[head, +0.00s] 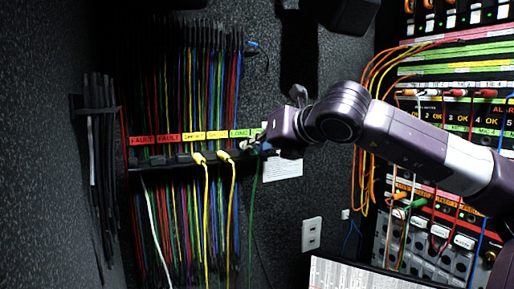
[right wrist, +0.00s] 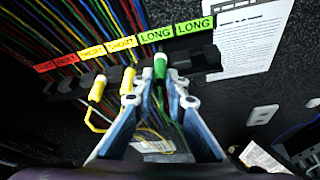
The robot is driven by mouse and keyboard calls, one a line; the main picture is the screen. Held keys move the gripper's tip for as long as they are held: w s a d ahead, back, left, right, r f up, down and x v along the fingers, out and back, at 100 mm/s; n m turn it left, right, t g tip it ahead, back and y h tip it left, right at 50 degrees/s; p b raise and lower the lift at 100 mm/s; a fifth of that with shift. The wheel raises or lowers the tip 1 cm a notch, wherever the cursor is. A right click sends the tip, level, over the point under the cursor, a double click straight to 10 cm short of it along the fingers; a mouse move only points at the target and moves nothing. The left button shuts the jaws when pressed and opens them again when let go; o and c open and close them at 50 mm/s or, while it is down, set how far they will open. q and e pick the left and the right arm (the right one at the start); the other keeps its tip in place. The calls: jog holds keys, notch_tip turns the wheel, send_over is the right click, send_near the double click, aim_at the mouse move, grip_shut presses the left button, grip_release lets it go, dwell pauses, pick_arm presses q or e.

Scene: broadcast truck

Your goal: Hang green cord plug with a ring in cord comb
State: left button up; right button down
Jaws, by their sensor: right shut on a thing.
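The cord comb (head: 180,160) is a dark bar on the back wall with red, yellow and green labels; its end also shows in the right wrist view (right wrist: 206,56). The green cord plug (right wrist: 160,67) is upright, between my right gripper's fingers, just below the green LONG labels. I cannot tell whether it sits in a comb slot, and I cannot make out its ring. My right gripper (right wrist: 160,98) is shut on it. In the head view the gripper (head: 262,141) is at the comb's right end and hides the plug; the green cord (head: 254,178) hangs below. My left gripper is not in view.
Two yellow plugs (head: 199,158) (head: 224,156) hang in the comb left of my right gripper. Many coloured cords hang above and below the comb. A white notice (head: 285,165) and a wall outlet (head: 312,235) are at the right. A patch rack (head: 450,120) fills the far right.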

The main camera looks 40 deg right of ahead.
jog(key=c, duration=1.8)
grip_release()
jog(key=shift+c, duration=0.2)
jog(key=shift+o, duration=0.2)
jog(key=o, duration=1)
jog(key=shift+s+a+b, duration=0.1)
jog(key=shift+s+b, duration=0.2)
jog(key=shift+s+a+b, duration=0.2)
jog(key=shift+s+b, duration=0.25)
jog(key=shift+s, duration=0.15)
jog(key=shift+s+a+b, duration=0.2)
jog(key=shift+s+b, duration=0.2)
jog(key=shift+s, duration=0.15)
